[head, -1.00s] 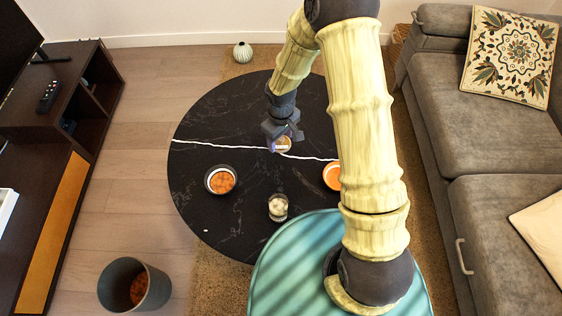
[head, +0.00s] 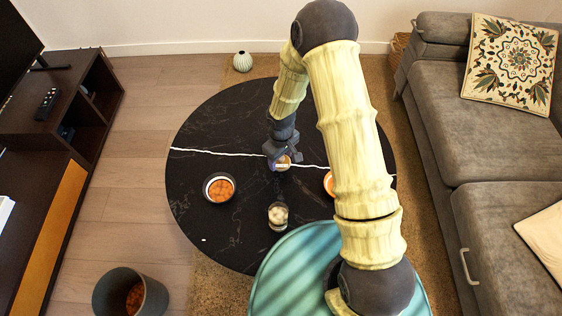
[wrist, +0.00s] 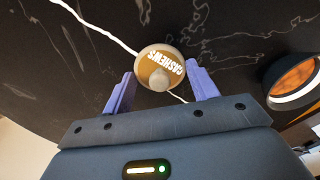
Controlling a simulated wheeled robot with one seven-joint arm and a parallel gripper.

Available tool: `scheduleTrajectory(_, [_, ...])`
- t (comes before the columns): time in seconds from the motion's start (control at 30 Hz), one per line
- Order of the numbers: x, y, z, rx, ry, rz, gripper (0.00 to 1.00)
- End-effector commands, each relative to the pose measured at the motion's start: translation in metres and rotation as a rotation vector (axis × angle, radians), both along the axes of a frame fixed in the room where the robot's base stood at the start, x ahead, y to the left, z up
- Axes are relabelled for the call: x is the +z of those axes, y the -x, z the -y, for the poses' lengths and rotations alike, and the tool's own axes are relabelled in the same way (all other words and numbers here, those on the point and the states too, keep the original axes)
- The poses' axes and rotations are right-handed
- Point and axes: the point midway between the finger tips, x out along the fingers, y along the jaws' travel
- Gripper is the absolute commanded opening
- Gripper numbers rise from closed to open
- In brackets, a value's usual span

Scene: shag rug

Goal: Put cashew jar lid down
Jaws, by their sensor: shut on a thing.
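The cashew jar lid (wrist: 160,67) is round and tan with a pale rim, a knob and the word CASHEWS. In the wrist view it sits between the two purple fingers of my gripper (wrist: 161,90), which is shut on it. In the head view my gripper (head: 281,163) is over the black table (head: 230,130), with the lid (head: 284,160) partly hidden by the fingers. I cannot tell whether the lid touches the tabletop. A clear glass jar (head: 278,216) with pale contents stands nearer the front of the table.
A bowl of orange food (head: 219,188) is on the left of the table. Another orange-filled bowl (head: 328,184) is partly behind my arm; a similar one shows in the wrist view (wrist: 294,82). A grey bin (head: 130,295) stands on the floor.

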Motion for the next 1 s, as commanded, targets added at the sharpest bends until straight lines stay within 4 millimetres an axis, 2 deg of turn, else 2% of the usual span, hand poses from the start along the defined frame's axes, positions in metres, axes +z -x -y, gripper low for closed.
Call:
scheduleTrajectory(0.1, [-0.022,0.001,0.001,0.001,0.002,-0.004,0.37])
scheduleTrajectory(0.2, [-0.031,0.001,0.000,0.001,0.001,-0.002,0.37])
scheduleTrajectory(0.63, [-0.035,0.000,0.000,0.001,0.001,-0.001,0.37])
scheduleTrajectory(0.67, [-0.035,0.000,0.000,0.001,0.001,-0.001,0.60])
scheduleTrajectory(0.77, [-0.035,0.000,0.000,0.001,0.001,-0.001,0.80])
scheduleTrajectory(1.0, [-0.034,0.000,0.000,0.000,0.001,-0.001,0.80])
